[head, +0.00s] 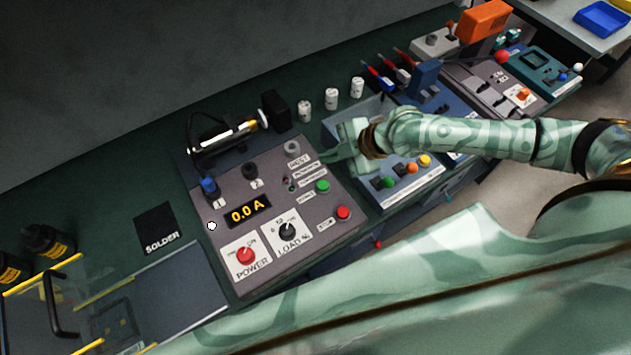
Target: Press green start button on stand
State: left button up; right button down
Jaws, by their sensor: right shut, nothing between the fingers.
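The green button (322,186) sits on the grey control panel (265,225) of the stand, upper left of a red button (343,212) labelled STOP. My right gripper (326,158) comes in from the right and is shut and empty. In the picture its fingertips lie just above the green button, at the panel's upper right edge. The button is in full view and the fingertips appear apart from it. Their height above the panel cannot be told. My left gripper is not in view.
The panel also has a 0.0 A display (247,210), a red POWER knob (245,255) and a black LOAD knob (287,231). To the right, a blue unit (395,203) has coloured buttons. White canisters (331,97) stand behind. A soldering tool (225,135) lies at the panel's back.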

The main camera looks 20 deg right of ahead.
aim_at(328, 185)
notch_tip(328, 185, down, 8)
jog(key=b, duration=0.7)
jog(key=shift+w+f, duration=0.1)
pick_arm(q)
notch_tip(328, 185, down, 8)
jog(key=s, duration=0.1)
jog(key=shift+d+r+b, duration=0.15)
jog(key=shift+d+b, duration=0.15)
pick_arm(e)
jog(key=shift+f, duration=0.35)
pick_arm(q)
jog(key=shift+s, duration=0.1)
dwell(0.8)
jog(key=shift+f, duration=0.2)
pick_arm(e)
jog(key=shift+f, duration=0.4)
